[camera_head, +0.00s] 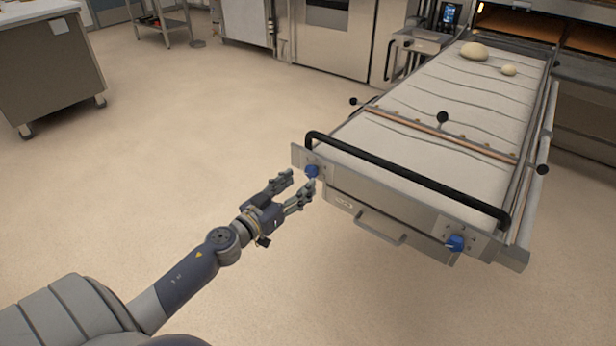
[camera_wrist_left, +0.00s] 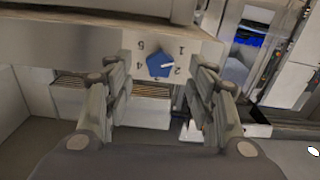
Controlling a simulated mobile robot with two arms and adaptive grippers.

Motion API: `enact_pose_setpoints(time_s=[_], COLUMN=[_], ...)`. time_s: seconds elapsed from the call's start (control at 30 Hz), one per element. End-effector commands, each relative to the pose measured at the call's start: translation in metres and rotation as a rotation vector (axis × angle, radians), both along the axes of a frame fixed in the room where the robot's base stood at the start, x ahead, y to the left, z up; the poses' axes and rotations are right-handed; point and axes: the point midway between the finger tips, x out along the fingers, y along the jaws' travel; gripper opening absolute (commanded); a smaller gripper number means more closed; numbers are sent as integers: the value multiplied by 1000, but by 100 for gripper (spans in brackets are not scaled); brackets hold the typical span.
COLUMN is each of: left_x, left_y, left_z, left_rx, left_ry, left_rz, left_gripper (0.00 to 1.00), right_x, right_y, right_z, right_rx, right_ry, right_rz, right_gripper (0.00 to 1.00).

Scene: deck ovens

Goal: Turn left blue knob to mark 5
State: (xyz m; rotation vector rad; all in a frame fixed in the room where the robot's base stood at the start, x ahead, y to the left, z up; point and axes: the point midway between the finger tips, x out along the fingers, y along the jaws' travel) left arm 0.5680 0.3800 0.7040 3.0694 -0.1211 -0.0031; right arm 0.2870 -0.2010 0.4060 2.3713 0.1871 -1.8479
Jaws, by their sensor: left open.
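The left blue knob (camera_head: 311,171) is on the left end of the loader's front panel. My left gripper (camera_head: 300,183) is open and just in front of the knob. In the left wrist view its fingers (camera_wrist_left: 160,78) stand on either side of the knob; I cannot tell whether they touch it. My right gripper is not in view.
A second blue knob (camera_head: 456,243) is on the panel's right end. A black handle bar (camera_head: 400,172) runs above the panel, and a metal handle (camera_head: 378,228) sits below it. Dough pieces (camera_head: 474,51) lie on the loader's far end. The floor (camera_head: 180,130) at left is clear.

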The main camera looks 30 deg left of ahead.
Motion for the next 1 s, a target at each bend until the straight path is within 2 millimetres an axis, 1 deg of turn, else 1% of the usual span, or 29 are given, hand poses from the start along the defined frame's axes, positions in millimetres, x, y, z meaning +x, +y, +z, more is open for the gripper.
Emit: enact_pose_setpoints(time_s=[0.03, 0.1, 0.3, 0.5, 0.77, 0.87, 0.9, 0.97, 1.0], left_x=[9, 20, 41, 49, 50, 50, 50, 49, 49], left_y=[0, -1, -3, -4, -4, -4, -4, -4, -4], left_z=[1, 1, 0, 0, -1, -1, -1, -1, -1], left_rx=[2, 2, -1, 0, 0, 0, 0, 0, 0], left_ry=[-2, -2, -1, 0, 1, 1, 1, 1, 1], left_rz=[-1, -1, 1, 1, 1, 1, 1, 1, 1], left_gripper=[51, 51, 51, 51, 51, 31, 22, 8, 5], right_x=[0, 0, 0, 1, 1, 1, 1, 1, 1], right_y=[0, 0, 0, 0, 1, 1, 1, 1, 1], right_z=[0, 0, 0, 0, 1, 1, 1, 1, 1], right_rx=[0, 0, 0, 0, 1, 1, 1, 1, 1], right_ry=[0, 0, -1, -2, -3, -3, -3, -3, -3], right_rz=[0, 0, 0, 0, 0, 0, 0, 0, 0], right_gripper=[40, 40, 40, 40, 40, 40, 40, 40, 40])
